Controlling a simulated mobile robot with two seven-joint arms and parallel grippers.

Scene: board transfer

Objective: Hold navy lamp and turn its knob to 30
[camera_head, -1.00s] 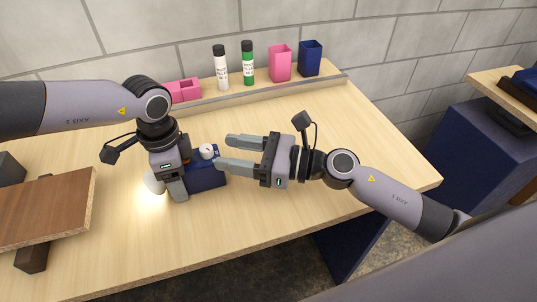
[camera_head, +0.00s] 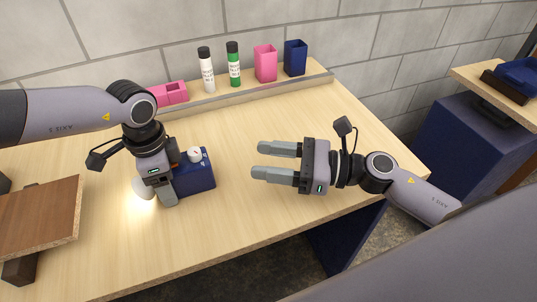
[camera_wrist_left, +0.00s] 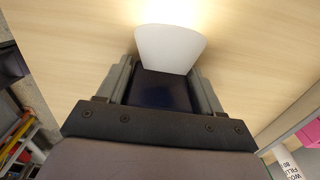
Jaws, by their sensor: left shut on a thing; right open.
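The navy lamp (camera_head: 196,182) stands on the wooden table, with a white knob (camera_head: 194,154) on its top. Its white shade (camera_head: 142,188) glows at the left end and lights the table; the shade also shows in the left wrist view (camera_wrist_left: 168,48). My left gripper (camera_head: 168,192) is shut on the navy lamp, with the lamp's dark body (camera_wrist_left: 160,90) between its fingers in the left wrist view. My right gripper (camera_head: 262,161) is open and empty, to the right of the lamp and apart from it, its fingers pointing left. The knob's setting is too small to read.
A back ledge (camera_head: 240,94) carries a pink container (camera_head: 168,94), a white bottle (camera_head: 207,72), a green bottle (camera_head: 234,66), a pink cup (camera_head: 265,64) and a navy cup (camera_head: 295,58). A brown board (camera_head: 40,218) lies at left on dark supports. The table's middle is clear.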

